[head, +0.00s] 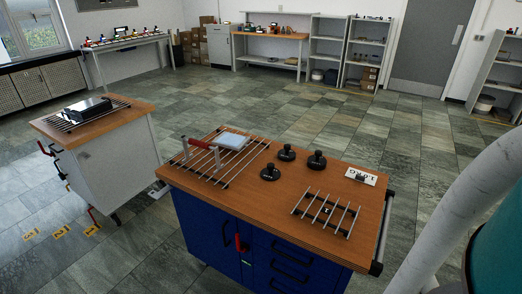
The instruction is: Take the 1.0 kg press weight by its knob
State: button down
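Three black press weights, each with a knob on top, stand on the wooden top of the blue cabinet. One is at the back (286,153), one is nearer the front (270,172), and one is at the right (317,160). The right one looks the largest. Any markings on the weights are too small to read, so I cannot tell which is 1.0 kg. My gripper is out of view; only part of my arm shows at the right.
The blue cabinet's wooden top (262,213) also bears a wire rack (325,213) and a larger rack with a red-handled bar (196,143) and a pale blue block (231,140). A white cabinet (122,160) stands left, across a gap. Tiled floor behind is open.

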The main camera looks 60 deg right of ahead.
aim_at(285, 154)
jog(key=k+j+z, duration=0.15)
jog(key=z, duration=1.8)
